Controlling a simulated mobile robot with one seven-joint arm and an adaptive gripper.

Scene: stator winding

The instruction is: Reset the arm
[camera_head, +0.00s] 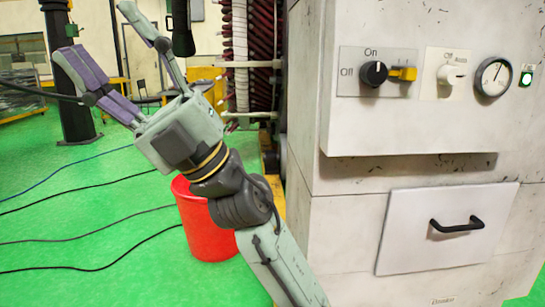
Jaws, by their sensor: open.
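My gripper (118,48) is in the upper left of the head view, at the end of my arm, which rises from the bottom middle. Its two long fingers are spread wide apart, with nothing between them. It is raised above the green floor and stands left of the white machine cabinet (345,200). It is apart from the cabinet's controls.
The cabinet has a black knob (374,73), a white knob (451,75), a gauge (493,77) and a drawer (445,230). A red bucket (207,232) stands behind my arm. Cables (90,222) cross the green floor (60,180). A black post (78,105) stands at left.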

